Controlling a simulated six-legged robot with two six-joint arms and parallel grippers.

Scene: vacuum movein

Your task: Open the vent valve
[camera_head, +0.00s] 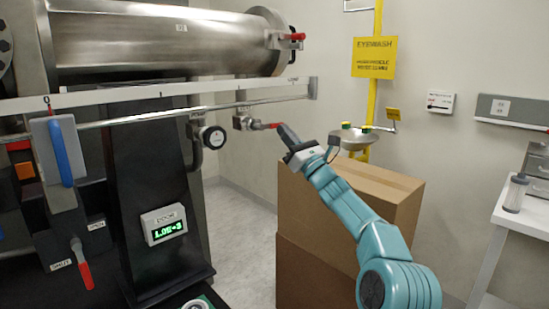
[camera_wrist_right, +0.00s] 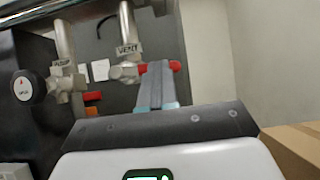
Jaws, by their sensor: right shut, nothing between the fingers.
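The vent valve (camera_head: 243,121) is a grey metal fitting on the pipework below the steel cylinder, with a short red handle (camera_head: 266,126) pointing right. In the right wrist view the valve (camera_wrist_right: 126,72) carries a VENT label, and its red handle (camera_wrist_right: 176,66) lies crosswise, partly hidden behind my fingers. My right gripper (camera_head: 281,128) comes from the right, its tips at the handle's outer end. It is shut, with nothing held; it also shows in the right wrist view (camera_wrist_right: 158,75). I cannot tell whether the tips touch the handle. My left gripper is not in view.
A long rail (camera_head: 150,117) crosses in front of the apparatus. Stacked cardboard boxes (camera_head: 385,180) stand under my right arm, with a yellow eyewash post (camera_head: 375,95) behind.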

